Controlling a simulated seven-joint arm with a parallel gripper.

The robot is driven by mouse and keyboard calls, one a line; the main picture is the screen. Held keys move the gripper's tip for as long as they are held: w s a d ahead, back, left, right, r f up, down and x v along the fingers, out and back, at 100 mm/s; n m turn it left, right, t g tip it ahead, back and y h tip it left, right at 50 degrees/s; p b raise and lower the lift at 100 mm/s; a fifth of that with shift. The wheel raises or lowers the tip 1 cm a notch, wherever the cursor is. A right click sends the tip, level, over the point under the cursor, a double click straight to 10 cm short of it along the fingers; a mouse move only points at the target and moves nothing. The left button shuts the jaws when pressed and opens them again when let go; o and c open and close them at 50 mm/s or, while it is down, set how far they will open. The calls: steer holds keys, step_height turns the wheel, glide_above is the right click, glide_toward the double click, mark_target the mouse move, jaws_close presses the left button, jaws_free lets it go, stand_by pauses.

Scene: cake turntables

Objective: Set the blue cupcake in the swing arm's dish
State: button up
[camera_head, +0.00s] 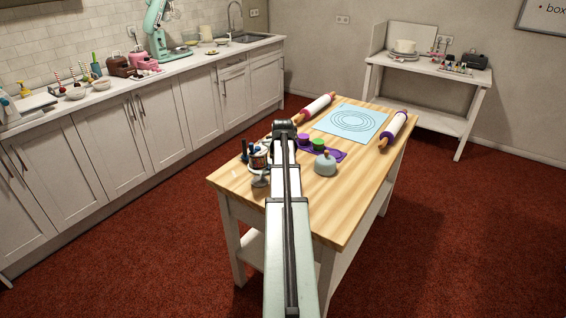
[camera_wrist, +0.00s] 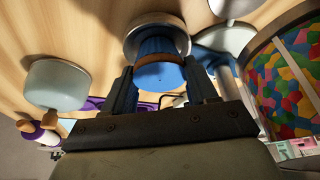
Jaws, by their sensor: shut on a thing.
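My gripper (camera_wrist: 160,72) is shut on the blue cupcake (camera_wrist: 159,48) in the wrist view, with one dark finger on each side of it. A brown band shows around the cupcake's near end. A round grey dish (camera_wrist: 133,42) with a pale rim lies directly behind the cupcake; I cannot tell whether they touch. In the head view my arm hides the gripper tips and the blue cupcake. A small silvery pedestal (camera_head: 261,181) stands left of the arm, but how it joins the swing arm is unclear.
The wooden table's (camera_head: 345,205) front right is clear.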

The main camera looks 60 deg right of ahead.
steer(key=shift+f, duration=0.1)
steer(key=o, duration=0.8)
steer(key=v, duration=1.2)
